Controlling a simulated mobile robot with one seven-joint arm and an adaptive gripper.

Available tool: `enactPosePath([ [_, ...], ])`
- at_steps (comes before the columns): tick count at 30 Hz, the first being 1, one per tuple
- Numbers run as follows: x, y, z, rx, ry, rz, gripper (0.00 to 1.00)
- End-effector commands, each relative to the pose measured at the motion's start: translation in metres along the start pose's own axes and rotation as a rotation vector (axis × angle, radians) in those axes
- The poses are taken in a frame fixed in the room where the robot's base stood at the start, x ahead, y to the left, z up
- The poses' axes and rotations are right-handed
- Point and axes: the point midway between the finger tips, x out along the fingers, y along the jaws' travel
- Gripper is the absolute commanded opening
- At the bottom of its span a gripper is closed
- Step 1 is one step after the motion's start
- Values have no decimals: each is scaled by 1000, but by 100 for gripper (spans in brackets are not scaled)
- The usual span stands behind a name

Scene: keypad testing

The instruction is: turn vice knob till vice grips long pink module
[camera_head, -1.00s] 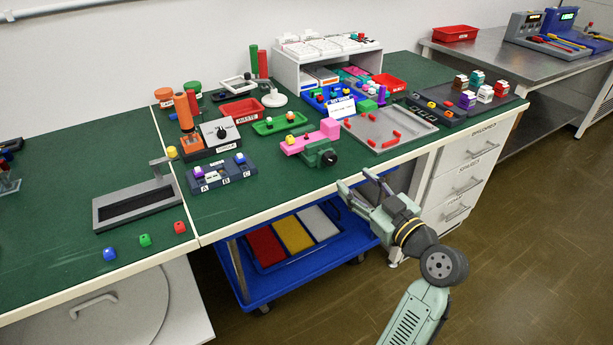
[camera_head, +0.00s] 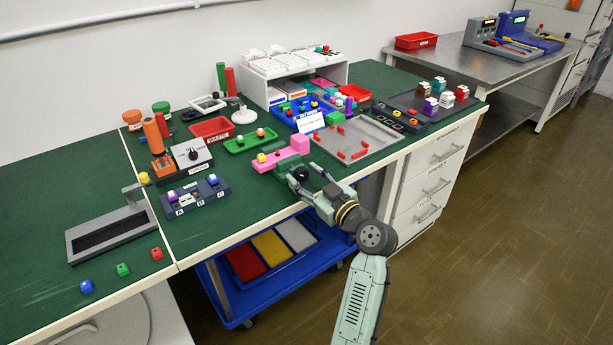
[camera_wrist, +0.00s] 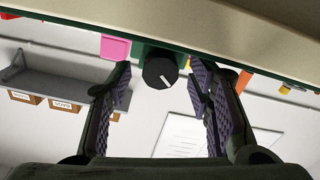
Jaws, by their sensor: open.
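The long pink module (camera_head: 284,157) lies in the green vice (camera_head: 285,172) at the front edge of the green bench; a yellow button sits on its left end. I cannot tell whether the vice jaws press on it. The black vice knob (camera_head: 301,173) faces the front; in the wrist view the knob (camera_wrist: 160,70) has a white pointer line. My gripper (camera_head: 305,179) is open at the knob. In the wrist view its two fingers (camera_wrist: 163,80) stand left and right of the knob with gaps on both sides. The pink module's end (camera_wrist: 115,47) shows left of the knob.
A grey tray (camera_head: 385,141) with red pieces lies right of the vice. A green tray (camera_head: 236,146) and a dark box labelled A, B, C (camera_head: 178,209) lie to the left. The bench's front edge (camera_head: 240,238) runs just below my gripper.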

Motion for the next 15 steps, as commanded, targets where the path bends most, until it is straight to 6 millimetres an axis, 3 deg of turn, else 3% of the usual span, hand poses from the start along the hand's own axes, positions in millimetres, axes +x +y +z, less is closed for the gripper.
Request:
enactPosePath([
  [5, 0, 0, 0, 0, 0, 0, 46],
  [15, 0, 0, 0, 1, 0, -1, 24],
])
